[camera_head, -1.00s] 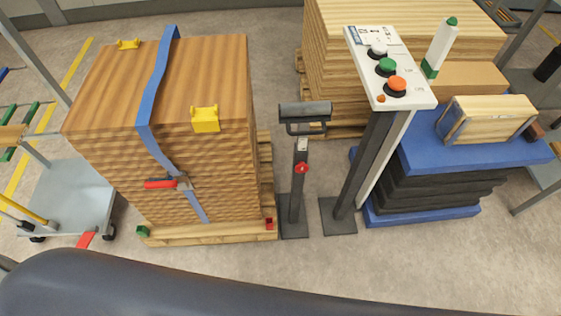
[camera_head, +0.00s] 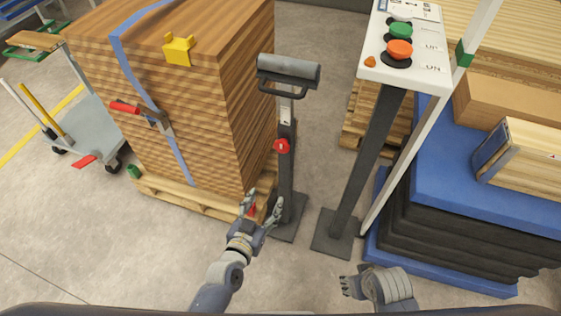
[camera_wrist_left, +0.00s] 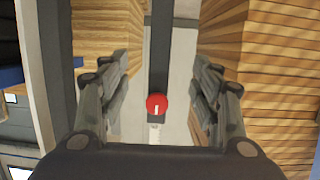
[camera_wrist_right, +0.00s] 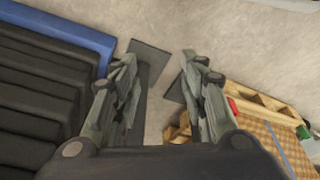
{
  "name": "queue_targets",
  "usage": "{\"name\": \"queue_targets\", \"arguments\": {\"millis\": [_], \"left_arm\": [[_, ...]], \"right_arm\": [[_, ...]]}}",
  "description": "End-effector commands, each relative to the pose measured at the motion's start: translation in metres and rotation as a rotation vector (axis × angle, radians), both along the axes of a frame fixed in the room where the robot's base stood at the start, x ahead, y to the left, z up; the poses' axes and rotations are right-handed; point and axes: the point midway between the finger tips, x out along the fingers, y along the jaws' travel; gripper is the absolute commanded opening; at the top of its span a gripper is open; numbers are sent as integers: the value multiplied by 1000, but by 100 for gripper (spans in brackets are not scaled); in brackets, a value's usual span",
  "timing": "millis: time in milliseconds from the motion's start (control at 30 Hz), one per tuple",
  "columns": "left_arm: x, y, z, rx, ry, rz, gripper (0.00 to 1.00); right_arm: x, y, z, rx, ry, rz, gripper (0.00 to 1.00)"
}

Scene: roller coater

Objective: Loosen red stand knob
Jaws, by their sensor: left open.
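The red knob (camera_head: 281,146) is on the dark upright post of the roller stand (camera_head: 287,185), below its grey roller (camera_head: 289,67). My left gripper (camera_head: 262,205) is open and empty, in front of the stand and below the knob in the head view. In the left wrist view the red knob (camera_wrist_left: 156,103) shows between the open fingers (camera_wrist_left: 157,90), apart from them. My right gripper (camera_head: 345,286) is low at the right in the head view. In the right wrist view its fingers (camera_wrist_right: 155,75) are spread apart with nothing between them.
A strapped wood stack (camera_head: 190,110) on a pallet stands left of the roller stand. A control panel post (camera_head: 365,165) with coloured buttons stands close on the right. A blue platform (camera_head: 450,165) with a black base is further right. Open floor (camera_head: 120,250) lies in front.

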Motion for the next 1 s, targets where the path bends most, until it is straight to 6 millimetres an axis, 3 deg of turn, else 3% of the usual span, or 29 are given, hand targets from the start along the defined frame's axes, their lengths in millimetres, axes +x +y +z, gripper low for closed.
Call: {"name": "queue_targets", "arguments": {"millis": [200,333,567,767,1000], "left_arm": [[21,-11,58,-66,-189,17,58],[24,-13,78,-83,-236,24,58],[43,-18,86,-89,-253,28,58],[78,-30,85,-89,-253,27,58],[113,-41,84,-88,-251,26,58]], "right_arm": [[-1,-2,33,2,-31,-4,40],[-4,-2,47,1,-38,-6,40],[-7,-3,62,2,-46,-7,40],[-14,-4,83,2,-58,-8,40],[-15,-5,78,2,-56,-8,40]]}}
